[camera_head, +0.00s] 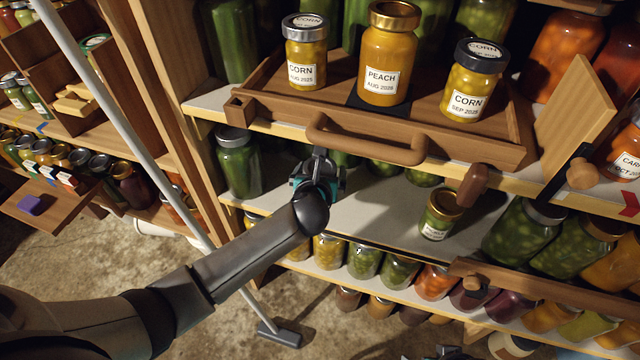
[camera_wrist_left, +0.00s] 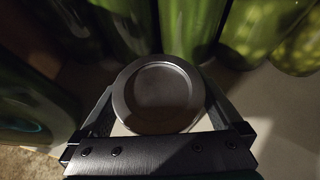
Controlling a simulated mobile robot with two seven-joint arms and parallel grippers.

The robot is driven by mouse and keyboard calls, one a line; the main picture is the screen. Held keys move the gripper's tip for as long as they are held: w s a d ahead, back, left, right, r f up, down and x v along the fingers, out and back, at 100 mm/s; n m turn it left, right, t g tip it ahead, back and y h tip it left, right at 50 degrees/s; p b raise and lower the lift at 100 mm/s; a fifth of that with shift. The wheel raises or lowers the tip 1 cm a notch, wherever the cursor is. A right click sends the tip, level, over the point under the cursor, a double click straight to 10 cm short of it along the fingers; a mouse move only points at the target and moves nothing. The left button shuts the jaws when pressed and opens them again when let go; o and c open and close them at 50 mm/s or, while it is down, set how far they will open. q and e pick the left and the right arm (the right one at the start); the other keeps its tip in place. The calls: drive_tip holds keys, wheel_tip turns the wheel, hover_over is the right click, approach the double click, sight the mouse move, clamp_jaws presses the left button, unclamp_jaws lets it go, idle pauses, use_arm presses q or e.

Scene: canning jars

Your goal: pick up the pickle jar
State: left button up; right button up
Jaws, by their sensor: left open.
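A small jar (camera_head: 440,215) with a gold lid, green contents and a white label too small to read surely stands near the front of the middle shelf; it may be the pickle jar. My left gripper (camera_head: 318,170) is at the front of that shelf, left of this jar and apart from it. In the left wrist view my left gripper (camera_wrist_left: 158,100) is open, with a round grey lid (camera_wrist_left: 160,92) between its fingers. The jar under that lid is mostly hidden. A dark part, perhaps my right gripper (camera_head: 445,352), just shows at the bottom edge.
Above my left gripper, a wooden tray (camera_head: 480,145) with a thick handle (camera_head: 365,145) overhangs the shelf. Tall green jars (camera_wrist_left: 190,25) stand close behind the grey lid. Larger green jars (camera_head: 525,230) lie to the right.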

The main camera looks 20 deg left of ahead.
use_arm(q)
drive_tip(key=shift+c, duration=0.4)
drive_tip(key=c, duration=1.5)
clamp_jaws()
drive_tip(key=shift+r, duration=0.3)
